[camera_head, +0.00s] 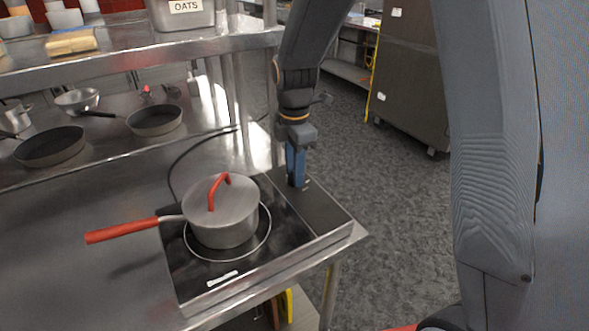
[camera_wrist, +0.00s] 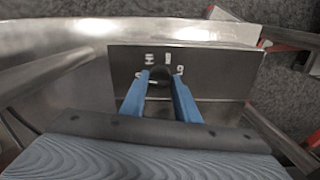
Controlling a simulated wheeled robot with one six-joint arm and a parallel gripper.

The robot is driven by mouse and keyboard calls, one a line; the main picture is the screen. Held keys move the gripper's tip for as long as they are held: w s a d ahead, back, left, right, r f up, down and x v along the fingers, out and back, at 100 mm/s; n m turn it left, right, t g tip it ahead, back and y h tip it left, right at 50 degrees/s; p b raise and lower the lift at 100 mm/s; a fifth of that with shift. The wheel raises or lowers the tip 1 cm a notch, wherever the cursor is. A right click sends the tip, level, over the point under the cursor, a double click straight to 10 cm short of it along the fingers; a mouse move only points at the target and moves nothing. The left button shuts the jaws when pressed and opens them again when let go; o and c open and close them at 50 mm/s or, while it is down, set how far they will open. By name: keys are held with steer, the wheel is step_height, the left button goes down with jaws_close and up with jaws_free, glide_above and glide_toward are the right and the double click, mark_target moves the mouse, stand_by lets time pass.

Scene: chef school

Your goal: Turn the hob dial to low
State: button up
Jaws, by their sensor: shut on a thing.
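The hob (camera_head: 240,272) has a dark glass plate with a grey control panel (camera_head: 318,212) along its right side. The panel also shows in the wrist view (camera_wrist: 218,75). The dial (camera_wrist: 159,76) is a dark round knob on that panel, with pale marks around it. My gripper (camera_wrist: 160,84) points down at the panel, its two blue fingers shut on the dial from both sides. In the head view my gripper (camera_head: 296,182) hides the dial. I cannot read which mark the dial points to.
A lidded steel pot (camera_head: 225,222) with red handles stands on the hob, close left of my gripper. A shelf with an oats container (camera_head: 184,15) is above. Open floor lies right of the hob.

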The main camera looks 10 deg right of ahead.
steer(key=m+p, duration=0.1)
steer(key=m, duration=0.3)
steer(key=m+p, duration=0.1)
steer(key=m, duration=0.3)
steer(key=m+p, duration=0.1)
steer(key=m, duration=0.6)
steer(key=shift+p, duration=0.3)
steer(key=m, duration=0.3)
steer(key=shift+r+m+p, duration=0.1)
steer(key=shift+m+p, duration=0.2)
steer(key=shift+m, duration=0.1)
steer(key=m, duration=0.4)
steer(key=shift+p, duration=0.35)
steer(key=m, duration=0.4)
steer(key=shift+m+p, duration=0.4)
steer(key=shift+m, duration=1.5)
